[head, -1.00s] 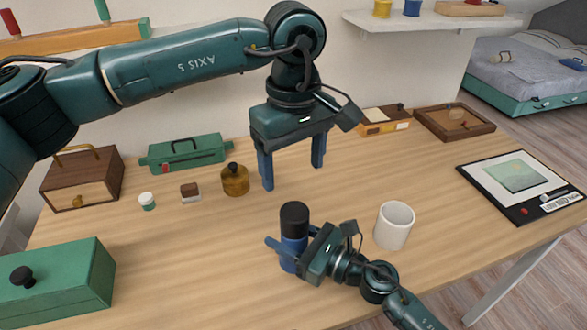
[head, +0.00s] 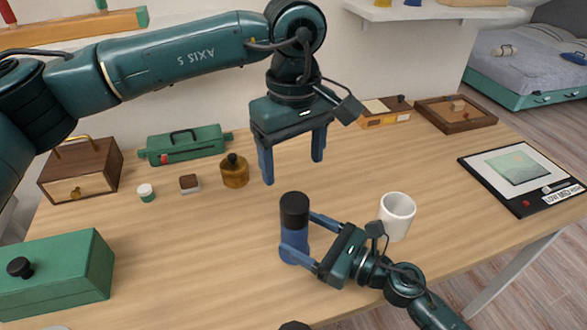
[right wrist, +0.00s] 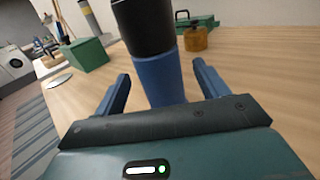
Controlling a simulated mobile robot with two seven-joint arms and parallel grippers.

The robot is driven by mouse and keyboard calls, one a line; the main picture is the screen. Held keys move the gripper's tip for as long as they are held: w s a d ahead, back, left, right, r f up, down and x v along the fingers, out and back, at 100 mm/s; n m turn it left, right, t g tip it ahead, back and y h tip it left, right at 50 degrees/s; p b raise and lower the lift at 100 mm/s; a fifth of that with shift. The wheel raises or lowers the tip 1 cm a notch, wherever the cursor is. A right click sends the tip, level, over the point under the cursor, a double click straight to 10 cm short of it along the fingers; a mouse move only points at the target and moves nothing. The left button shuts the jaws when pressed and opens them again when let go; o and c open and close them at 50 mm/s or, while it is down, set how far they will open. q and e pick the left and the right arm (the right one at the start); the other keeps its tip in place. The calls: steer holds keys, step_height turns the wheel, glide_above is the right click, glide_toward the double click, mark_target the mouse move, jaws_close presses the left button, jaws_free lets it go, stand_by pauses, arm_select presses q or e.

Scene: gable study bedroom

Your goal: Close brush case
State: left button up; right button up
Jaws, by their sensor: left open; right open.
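The cylinder with a blue body and black top (head: 294,212), which I take for the brush case, stands upright near the front middle of the table. It also shows in the right wrist view (right wrist: 165,75). Its black top sits on the blue body with no clear gap. My right gripper (head: 298,233) is open, its fingers on either side of the blue body. The right wrist view shows space between each finger and the body. My left gripper (head: 293,171) is open and empty, pointing down above the table behind the case.
A white mug (head: 397,216) stands just right of the case, close to my right wrist. A brown jar (head: 234,172), a green handled box (head: 185,145) and a wooden box (head: 82,172) stand behind. A green box (head: 60,275) is front left.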

arm_select(q)
step_height(320, 180, down, 3)
steer(key=shift+r+b, duration=0.1)
steer(key=shift+b, duration=1.1)
arm_select(e)
steer(key=v, duration=0.8)
steer(key=shift+f, duration=0.15)
steer(key=shift+s+d, duration=0.2)
steer(key=shift+d, duration=0.15)
